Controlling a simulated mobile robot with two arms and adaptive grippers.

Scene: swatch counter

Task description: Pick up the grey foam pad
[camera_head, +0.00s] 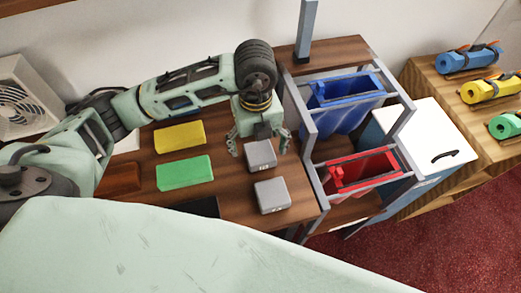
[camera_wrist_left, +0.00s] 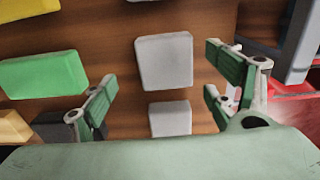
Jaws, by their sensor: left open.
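I cannot tell which is foam. In the left wrist view the far pad (camera_wrist_left: 165,61) shows whole, and the near pad (camera_wrist_left: 170,119) is partly cut off by the gripper body. My left gripper (camera_wrist_left: 160,78) is open and empty, its fingers apart on either side of the pads in that view. My right gripper is not in view.
A yellow pad (camera_head: 180,137) and a green pad (camera_head: 184,172) lie to the left. A metal rack with a blue bin (camera_head: 345,95) and a red bin (camera_head: 362,170) stands close on the right. A white-topped cabinet (camera_head: 430,130) and rolled mats are farther right.

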